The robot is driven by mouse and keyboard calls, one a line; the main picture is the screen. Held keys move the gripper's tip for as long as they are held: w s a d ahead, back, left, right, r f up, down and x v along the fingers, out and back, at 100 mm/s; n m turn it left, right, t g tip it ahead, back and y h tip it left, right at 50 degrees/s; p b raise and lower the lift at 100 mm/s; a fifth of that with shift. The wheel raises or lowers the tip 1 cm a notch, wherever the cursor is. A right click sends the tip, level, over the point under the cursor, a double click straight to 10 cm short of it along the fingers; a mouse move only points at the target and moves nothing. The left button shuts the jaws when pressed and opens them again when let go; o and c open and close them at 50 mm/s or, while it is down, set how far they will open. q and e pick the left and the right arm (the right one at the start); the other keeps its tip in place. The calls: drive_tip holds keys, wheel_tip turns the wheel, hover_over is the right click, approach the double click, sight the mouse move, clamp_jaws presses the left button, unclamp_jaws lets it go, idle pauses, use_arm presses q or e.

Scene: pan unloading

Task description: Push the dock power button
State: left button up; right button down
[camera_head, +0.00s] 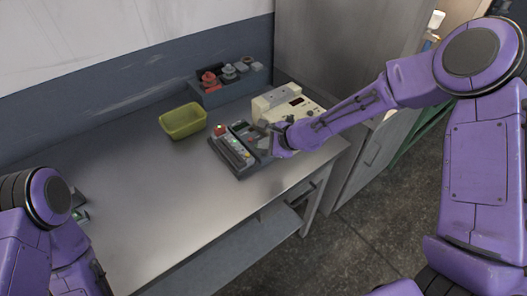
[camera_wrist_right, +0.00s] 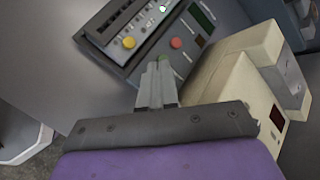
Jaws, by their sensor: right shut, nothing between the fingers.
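The dark grey dock (camera_head: 235,168) lies on the table, left of my right gripper, with a row of small buttons and a red knob (camera_head: 219,130) at its far end. In the wrist view the dock (camera_wrist_right: 110,22) shows a yellow button (camera_wrist_right: 129,42), a lit white-green button (camera_wrist_right: 162,8) and an orange-red button (camera_wrist_right: 177,43). I cannot tell which is the power button. My right gripper (camera_wrist_right: 163,65) is shut and empty, its fingertips over the dock's edge, close to a green spot; contact is unclear. My left gripper (camera_head: 78,207) is mostly hidden by its arm.
A cream box with a dark display (camera_head: 287,101) stands right beside the dock. A yellow-green bin (camera_head: 183,121) is to its left. A grey rack (camera_head: 232,88) with red and grey parts stands behind. The table's left and middle are clear.

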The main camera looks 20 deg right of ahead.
idle(0.5)
drive_tip(key=shift+f, duration=0.45)
drive_tip(key=shift+f, duration=0.45)
idle(0.4)
drive_tip(key=shift+r+p, duration=0.9)
drive_tip(key=shift+r, duration=0.05)
wheel_tip(320, 180, up, 4)
drive_tip(key=p, duration=0.3)
drive_tip(key=shift+f+p, duration=0.2)
drive_tip(key=shift+p, duration=0.1)
drive_tip(key=shift+r+b, duration=0.25)
drive_tip(key=shift+b, duration=0.1)
drive_tip(key=shift+r, duration=0.9)
